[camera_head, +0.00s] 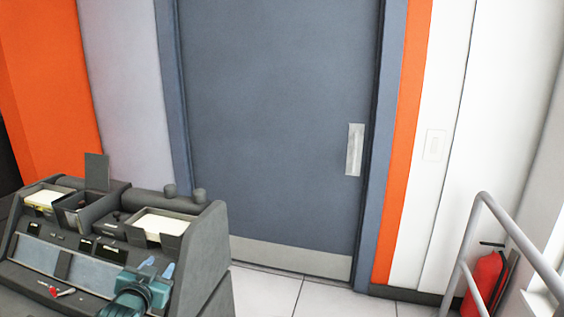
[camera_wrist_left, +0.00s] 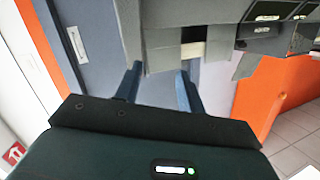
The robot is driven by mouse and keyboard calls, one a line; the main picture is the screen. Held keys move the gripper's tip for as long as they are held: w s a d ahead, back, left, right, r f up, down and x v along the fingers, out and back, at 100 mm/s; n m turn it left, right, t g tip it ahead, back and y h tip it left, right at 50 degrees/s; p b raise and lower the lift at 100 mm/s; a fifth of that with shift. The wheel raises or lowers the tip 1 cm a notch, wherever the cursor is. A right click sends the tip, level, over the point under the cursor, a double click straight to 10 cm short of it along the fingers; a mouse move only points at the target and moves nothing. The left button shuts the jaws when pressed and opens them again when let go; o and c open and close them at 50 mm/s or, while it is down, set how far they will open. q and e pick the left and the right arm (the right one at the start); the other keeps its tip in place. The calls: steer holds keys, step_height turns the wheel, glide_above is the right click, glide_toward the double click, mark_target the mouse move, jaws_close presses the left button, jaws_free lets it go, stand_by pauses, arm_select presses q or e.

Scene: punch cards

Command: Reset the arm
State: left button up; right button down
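My left gripper (camera_head: 158,267) is teal with blue fingertips and stands in front of the right part of a dark grey punch card machine (camera_head: 212,250) in the head view. In the left wrist view the two blue fingers of my left gripper (camera_wrist_left: 158,72) are spread apart with nothing between them. The machine (camera_wrist_left: 190,12) fills the top of that view, tilted. I cannot tell whether the gripper touches it. My right gripper is in neither view.
Pale card stacks (camera_head: 162,223) sit in the machine's top trays. A small red item (camera_head: 53,292) lies on its front ledge. Behind is a closed blue-grey door (camera_head: 275,120). A metal railing (camera_head: 520,240) and a red fire extinguisher (camera_head: 485,280) stand at right. Floor before the door is clear.

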arm_select(q)
steer(key=s+d+f+g+h, duration=0.2)
steer(key=s+d+f, duration=0.6)
steer(key=s+f, duration=0.4)
steer(key=s+d+f+g, duration=0.1)
steer(key=s+d, duration=0.3)
steer(key=s, duration=0.6)
steer(key=s+d+f+g+h, duration=0.1)
steer(key=s+d+f+g, duration=0.1)
steer(key=s, duration=0.9)
steer(key=shift+s+d+f+h, duration=0.3)
steer(key=shift+d+f, duration=0.3)
steer(key=shift+d, duration=0.3)
steer(key=shift+w, duration=0.15)
